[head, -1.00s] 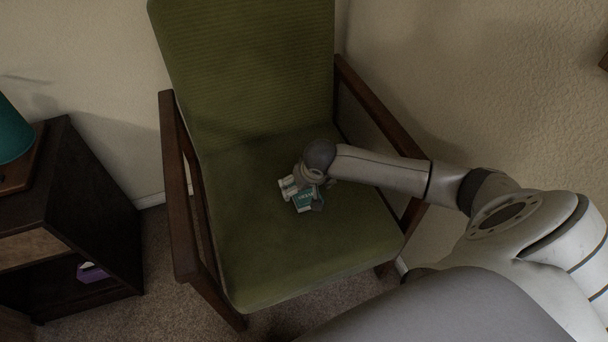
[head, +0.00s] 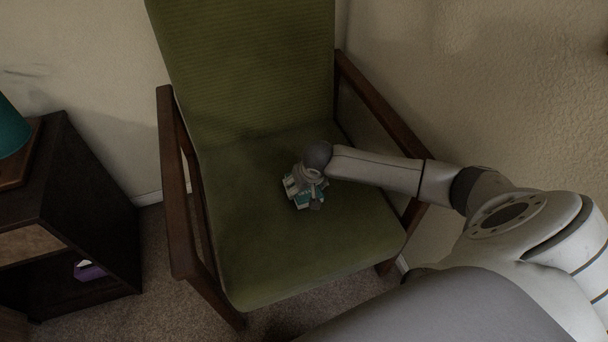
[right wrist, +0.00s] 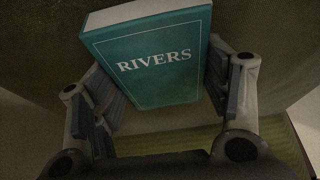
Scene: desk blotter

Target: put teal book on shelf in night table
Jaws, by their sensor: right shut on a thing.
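The teal book (right wrist: 150,80), titled RIVERS, sits between the two fingers of my right gripper (right wrist: 165,95) in the right wrist view. In the head view my right gripper (head: 304,188) is over the green chair seat, shut on the book (head: 301,204), which the gripper partly covers. I cannot tell whether the book still touches the seat. The dark night table (head: 100,205) stands at the left edge, with its open shelf (head: 50,285) low on its front. My left gripper is out of view.
The green chair (head: 245,255) has wooden armrests; the left armrest (head: 173,190) lies between the book and the night table. A purple object (head: 90,271) is inside the shelf. A teal lamp (head: 10,132) stands on top of the night table. Carpet shows between chair and table.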

